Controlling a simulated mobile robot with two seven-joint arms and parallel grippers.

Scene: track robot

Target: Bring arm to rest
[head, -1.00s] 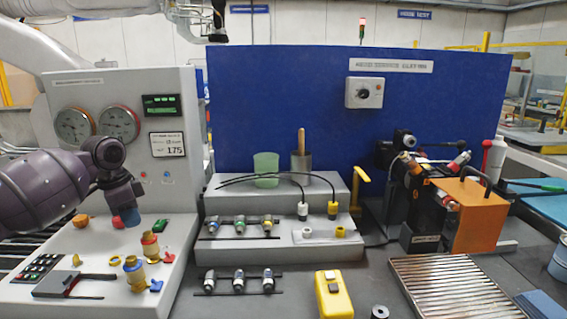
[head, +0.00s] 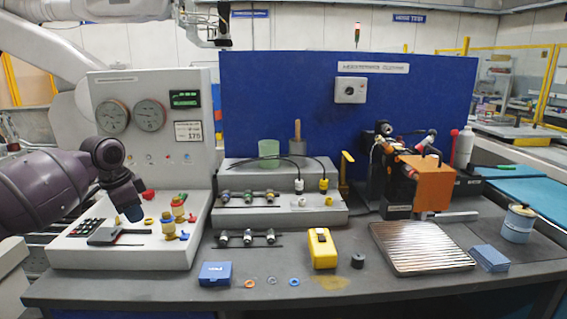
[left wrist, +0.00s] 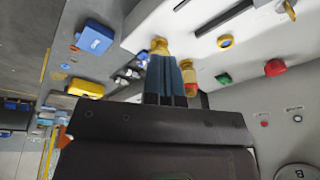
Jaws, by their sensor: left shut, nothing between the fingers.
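My left arm comes in from the left in the head view. Its gripper (head: 132,212), with blue fingertips, hangs over the white control console (head: 80,258) and is shut and empty. In the left wrist view the blue fingers (left wrist: 166,75) are together, pointing towards a brass-yellow fitting (left wrist: 159,46) on the console. I cannot tell the exact gap, but nothing is held. My right gripper is not in view.
The console carries gauges (head: 113,117), knobs and a black lever. On the bench are a yellow meter (head: 322,248), a blue box (head: 215,274), a ribbed tray (head: 420,247) and an orange machine (head: 434,184).

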